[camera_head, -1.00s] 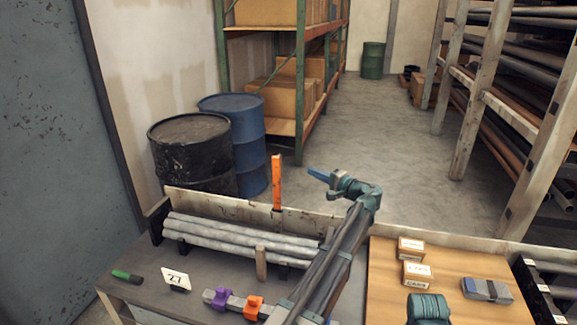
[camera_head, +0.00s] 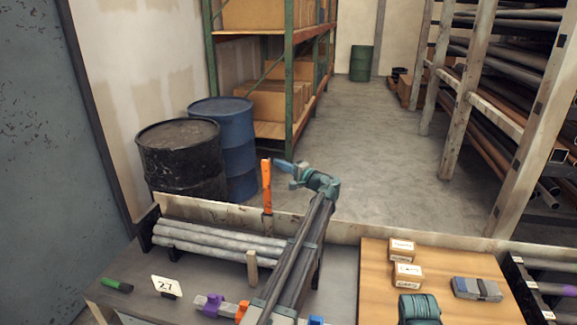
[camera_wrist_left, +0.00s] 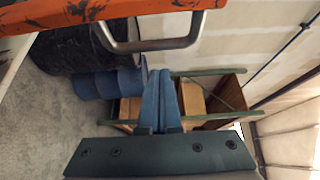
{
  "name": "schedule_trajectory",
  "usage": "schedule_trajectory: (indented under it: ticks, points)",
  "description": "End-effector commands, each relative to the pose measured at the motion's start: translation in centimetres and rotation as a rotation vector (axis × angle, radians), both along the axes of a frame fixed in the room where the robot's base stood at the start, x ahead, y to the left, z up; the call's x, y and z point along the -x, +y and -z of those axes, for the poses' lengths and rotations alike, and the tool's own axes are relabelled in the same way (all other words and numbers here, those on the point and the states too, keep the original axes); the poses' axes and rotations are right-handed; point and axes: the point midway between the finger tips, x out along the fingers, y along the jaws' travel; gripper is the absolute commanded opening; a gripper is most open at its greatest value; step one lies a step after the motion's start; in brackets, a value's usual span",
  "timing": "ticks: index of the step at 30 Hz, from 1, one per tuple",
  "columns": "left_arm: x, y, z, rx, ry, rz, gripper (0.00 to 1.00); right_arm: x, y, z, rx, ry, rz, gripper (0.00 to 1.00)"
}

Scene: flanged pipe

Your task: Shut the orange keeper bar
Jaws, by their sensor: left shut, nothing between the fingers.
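The orange keeper bar (camera_head: 266,185) stands upright at the back edge of the pipe rack, behind the grey pipes (camera_head: 215,241). In the left wrist view the bar (camera_wrist_left: 100,17) crosses the top, with a grey U-shaped handle (camera_wrist_left: 150,44) beside it. My left gripper (camera_head: 280,166) is shut and empty. In the head view its tips are just right of the bar's upper end. In the left wrist view the blue fingertips (camera_wrist_left: 161,82) point toward the handle, with a gap between. My left forearm hides the rack's right end. My right gripper is not in view.
A wooden upright (camera_head: 252,267) stands before the pipes. Small boxes (camera_head: 405,276) sit on the wooden board at right. Drums (camera_head: 182,162) stand behind the rack.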

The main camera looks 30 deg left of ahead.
Motion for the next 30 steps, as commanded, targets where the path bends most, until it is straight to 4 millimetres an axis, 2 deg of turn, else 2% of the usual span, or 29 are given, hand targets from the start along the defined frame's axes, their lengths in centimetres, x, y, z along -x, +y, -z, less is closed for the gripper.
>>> schedule_trajectory:
  ticks: [1, 6, 20, 30]
  points:
    - [1.0, -0.1, 0.0, 0.000, 0.000, 0.000, 0.00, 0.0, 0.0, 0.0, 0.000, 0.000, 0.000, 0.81]
    - [2.0, -0.1, 0.0, 0.000, 0.000, 0.000, 0.00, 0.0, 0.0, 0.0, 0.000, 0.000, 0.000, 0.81]
    - [2.2, -0.1, 0.1, 0.000, -0.002, -0.001, 0.00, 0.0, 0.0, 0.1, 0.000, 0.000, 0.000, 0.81]
    - [3.3, -0.4, -0.1, -0.016, -0.060, -0.001, 0.00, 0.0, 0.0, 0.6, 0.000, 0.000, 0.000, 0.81]
